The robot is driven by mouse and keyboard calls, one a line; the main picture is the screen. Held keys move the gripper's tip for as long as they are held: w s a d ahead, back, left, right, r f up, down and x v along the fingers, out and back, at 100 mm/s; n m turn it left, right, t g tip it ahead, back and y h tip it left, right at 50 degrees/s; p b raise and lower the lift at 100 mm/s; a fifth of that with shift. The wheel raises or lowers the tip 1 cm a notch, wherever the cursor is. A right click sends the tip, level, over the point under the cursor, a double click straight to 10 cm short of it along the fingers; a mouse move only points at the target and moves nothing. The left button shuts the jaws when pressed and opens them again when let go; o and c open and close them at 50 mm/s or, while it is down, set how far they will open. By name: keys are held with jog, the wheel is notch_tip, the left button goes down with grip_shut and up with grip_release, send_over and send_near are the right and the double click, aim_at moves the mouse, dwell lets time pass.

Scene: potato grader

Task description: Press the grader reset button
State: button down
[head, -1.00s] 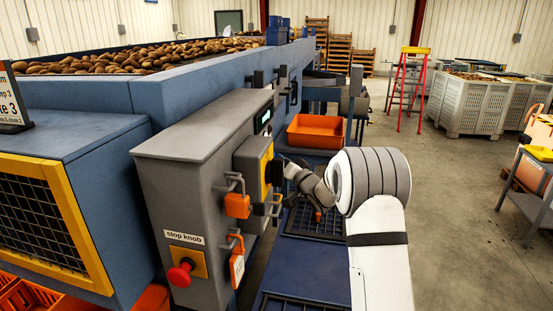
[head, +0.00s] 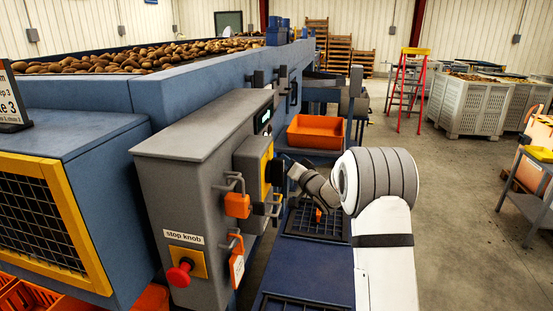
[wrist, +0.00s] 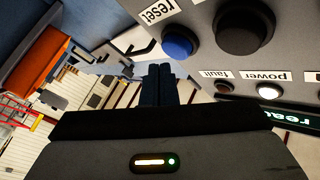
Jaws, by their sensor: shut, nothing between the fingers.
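The blue reset button (wrist: 178,46) sits on the grey panel in the wrist view, beside an upside-down "reset" label (wrist: 158,12). My gripper (wrist: 160,68) is shut and empty. Its dark fingertips lie just below the button in the picture, with a small gap between them; the depth of this gap is hard to judge. In the head view my gripper (head: 277,172) is beside the right face of the grey control box (head: 195,165). The reset button is hidden in that view.
A large black knob (wrist: 243,27) is beside the button. A lit white power lamp (wrist: 268,90), a dark fault lamp (wrist: 223,87) and a green-lettered display (wrist: 290,118) are near. A red stop knob (head: 179,276) and orange-tagged handles (head: 237,205) protrude from the box.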

jog(key=d, duration=0.1)
jog(key=s+d, duration=0.1)
jog(key=d, duration=0.2)
jog(key=shift+s+d, duration=0.3)
jog(key=shift+d, duration=0.1)
dwell(0.5)
jog(key=s+d+r+m+g+h, duration=0.1)
jog(key=s+d+g+h, duration=0.15)
jog(key=s+h, duration=0.45)
jog(key=s+d+r+g+h, duration=0.1)
jog(key=s+g+h, duration=0.2)
jog(key=s, duration=0.7)
jog(key=s+a+f+n+g, duration=0.1)
jog(key=s+a+f+g, duration=0.1)
jog(key=s, duration=1.3)
jog(key=s+a+f+n+g+y, duration=0.1)
jog(key=s+f+g, duration=0.4)
jog(key=s, duration=1.1)
jog(key=shift+s+a+n+g, duration=0.2)
jog(key=shift+a+n+g, duration=0.3)
jog(key=shift+a+g, duration=0.5)
